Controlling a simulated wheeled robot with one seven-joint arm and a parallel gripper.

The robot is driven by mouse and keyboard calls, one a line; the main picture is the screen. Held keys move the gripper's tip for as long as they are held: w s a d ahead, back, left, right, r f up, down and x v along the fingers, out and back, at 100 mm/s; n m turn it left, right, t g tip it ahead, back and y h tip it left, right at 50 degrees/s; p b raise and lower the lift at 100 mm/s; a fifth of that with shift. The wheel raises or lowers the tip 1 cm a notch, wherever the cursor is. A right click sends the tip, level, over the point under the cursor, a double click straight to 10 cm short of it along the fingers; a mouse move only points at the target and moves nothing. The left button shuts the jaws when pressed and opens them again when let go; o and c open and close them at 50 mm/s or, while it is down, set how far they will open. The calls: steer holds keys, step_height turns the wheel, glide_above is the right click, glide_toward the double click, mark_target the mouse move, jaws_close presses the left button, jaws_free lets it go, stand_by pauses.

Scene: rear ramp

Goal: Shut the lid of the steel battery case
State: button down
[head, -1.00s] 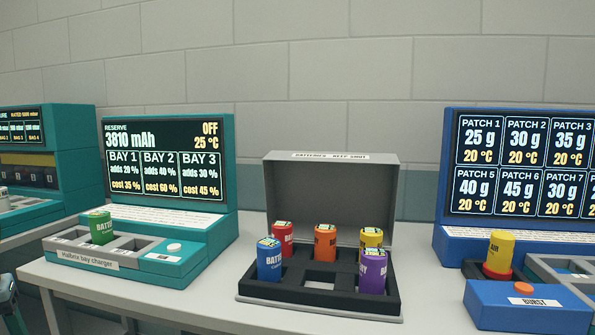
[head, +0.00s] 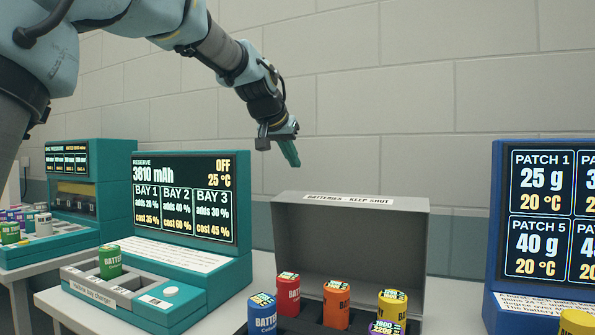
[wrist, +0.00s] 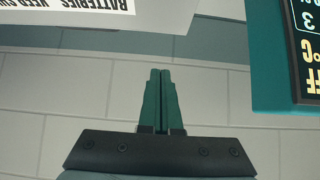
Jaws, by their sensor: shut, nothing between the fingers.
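The steel battery case is a grey box whose lid (head: 350,245) stands open and upright at the back, labelled "BATTERIES KEEP SHUT". Its dark tray holds several batteries: a blue one (head: 262,316), a red one (head: 288,295), an orange one (head: 336,305), a yellow one (head: 392,306) and a purple one, mostly cut off by the lower edge. My gripper (head: 290,155) is above the lid's top left corner, pointing down, its green fingers together and empty. In the wrist view the fingers (wrist: 161,100) are closed, and part of the lid (wrist: 100,15) shows at the top.
A teal charger (head: 190,215) with a screen stands left of the case, a green battery (head: 110,262) in one bay. A blue panel (head: 500,220) stands to the right. A tiled wall (head: 420,90) is behind.

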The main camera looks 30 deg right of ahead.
steer(key=p+x, duration=0.1)
steer(key=x, duration=0.3)
steer(key=a+f+p+x, duration=0.1)
steer(key=x, duration=0.2)
steer(key=shift+s+d+f+p, duration=0.15)
steer(key=shift+s+p, duration=0.05)
steer(key=shift+p, duration=0.15)
steer(key=shift+s+a+f, duration=0.3)
steer(key=shift+s+a, duration=0.15)
steer(key=shift+a, duration=0.3)
steer(key=shift+a+f+b, duration=0.1)
steer(key=shift+b, duration=0.25)
